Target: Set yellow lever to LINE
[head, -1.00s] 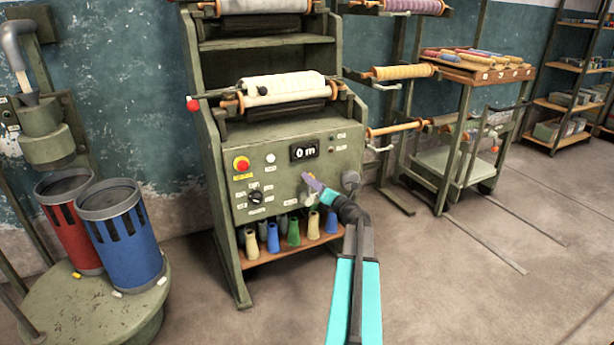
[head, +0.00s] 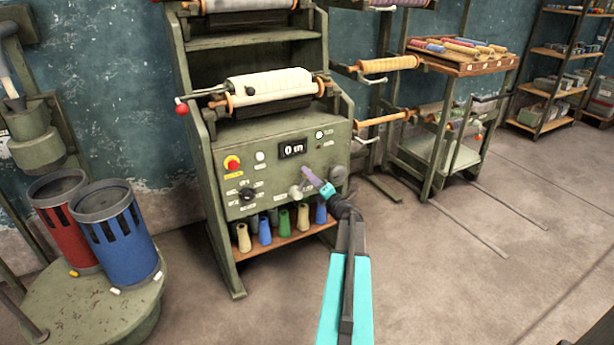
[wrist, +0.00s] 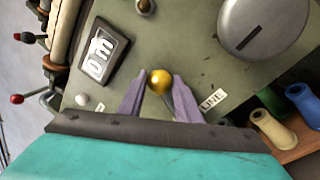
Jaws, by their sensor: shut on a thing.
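The yellow lever shows in the wrist view as a shiny yellow ball knob (wrist: 160,81) between the purple fingertips. My gripper (wrist: 158,88) is shut on it, one finger on each side. A white LINE label (wrist: 212,100) lies on the panel just right of the right finger in the wrist view. In the head view my gripper (head: 312,178) reaches the lower right part of the green machine panel (head: 270,174). The yellow knob cannot be made out in the head view.
The panel also holds a "0 m" display (head: 292,149), a red button (head: 232,163), a black rotary switch (head: 248,194) and a large grey knob (head: 338,173). Several cones (head: 284,221) stand on the shelf below. Blue (head: 115,225) and red bins are at left.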

